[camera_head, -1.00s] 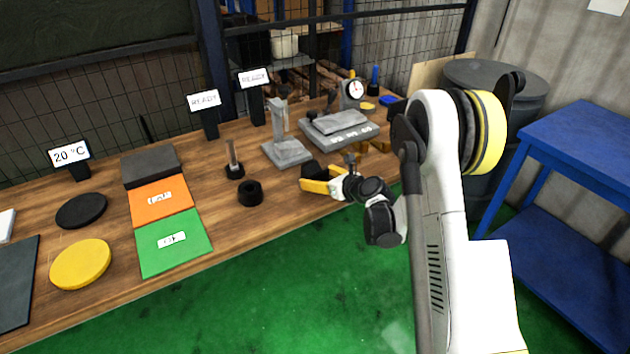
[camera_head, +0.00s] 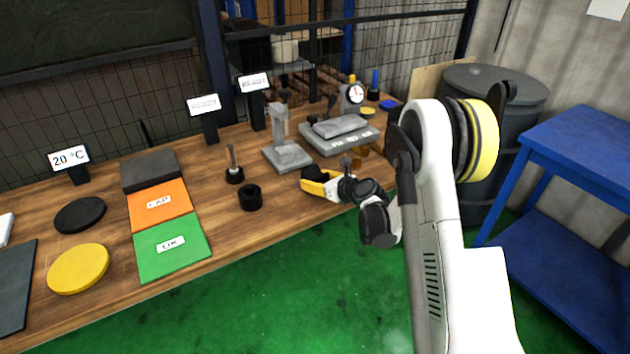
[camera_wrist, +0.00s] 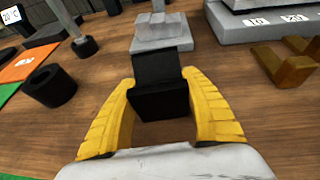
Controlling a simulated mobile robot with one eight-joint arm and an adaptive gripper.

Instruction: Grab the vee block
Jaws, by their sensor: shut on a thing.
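A dark, nearly black block (camera_wrist: 160,100), apparently the vee block, sits between the two yellow fingers of my gripper (camera_wrist: 160,82) in the wrist view. My gripper is shut on it. One upper face and one near face show; its sides are partly hidden by the fingers, and I cannot make out the vee groove. In the head view my gripper (camera_head: 322,181) is low over the front of the wooden table, with the dark block (camera_head: 314,173) at its fingers. I cannot tell whether the block touches the table.
A grey stand (camera_head: 287,156) is just beyond the gripper, with a grey plate stack (camera_head: 340,137) behind right. A brass-coloured piece (camera_wrist: 287,68) lies to the right. A black ring (camera_head: 250,198) and a small post (camera_head: 233,168) stand left. Bare wood (camera_wrist: 105,75) lies between.

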